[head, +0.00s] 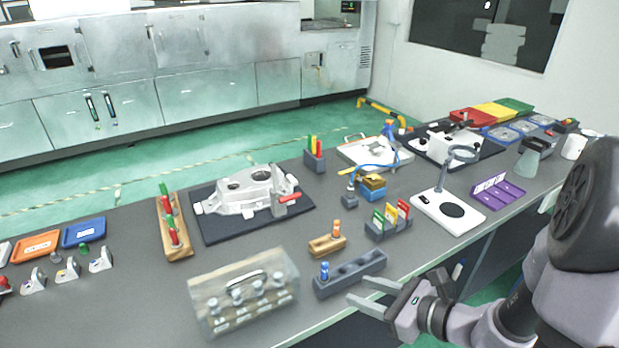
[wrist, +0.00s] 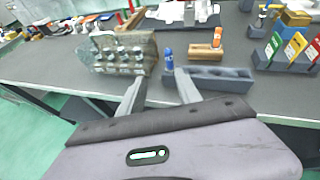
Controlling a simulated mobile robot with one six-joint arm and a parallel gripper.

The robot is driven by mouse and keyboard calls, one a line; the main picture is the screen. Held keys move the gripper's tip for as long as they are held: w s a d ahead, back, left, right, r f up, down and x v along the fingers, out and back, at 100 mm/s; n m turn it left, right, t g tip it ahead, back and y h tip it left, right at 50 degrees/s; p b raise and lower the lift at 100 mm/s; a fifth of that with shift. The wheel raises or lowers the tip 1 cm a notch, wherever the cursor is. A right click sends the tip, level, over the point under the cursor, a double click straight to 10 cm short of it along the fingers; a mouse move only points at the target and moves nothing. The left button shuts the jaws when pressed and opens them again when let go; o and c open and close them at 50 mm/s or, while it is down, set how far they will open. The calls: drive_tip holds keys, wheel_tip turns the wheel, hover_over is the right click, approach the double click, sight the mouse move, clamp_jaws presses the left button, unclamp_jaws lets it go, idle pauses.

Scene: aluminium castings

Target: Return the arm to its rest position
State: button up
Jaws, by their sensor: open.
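My gripper (head: 372,297) is open and empty at the front edge of the grey table, in the lower right of the head view. In the wrist view its two fingers (wrist: 160,90) are spread apart with nothing between them. My arm reaches in from the right side of the head view. Beyond the fingers is a dark grey holder block (head: 349,274) with a blue-topped piece (head: 325,270) in it. The blue-topped piece also shows in the wrist view (wrist: 168,59), just past the fingertips. I cannot tell whether the fingertips hang over the table edge or just outside it.
A clear case (head: 243,291) with a handle stands left of the holder. A wooden block (head: 327,244), a rack with coloured cards (head: 388,221) and a white stand with a ring (head: 448,212) lie behind. A casting (head: 247,192) sits on a black mat. The table's front edge is close.

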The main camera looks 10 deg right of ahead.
drive_tip(key=s+a+r+n+g+y, duration=0.1)
drive_tip(key=s+a+r+n+g, duration=0.4)
drive_tip(key=a+n, duration=0.5)
drive_tip(key=s+r+n+h, duration=0.7)
drive_tip(key=s+n, duration=0.1)
drive_tip(key=n, duration=0.5)
drive_tip(key=shift+s+d+r+n, duration=0.15)
drive_tip(key=shift+s+r+n, duration=0.15)
drive_tip(key=shift+n, duration=0.1)
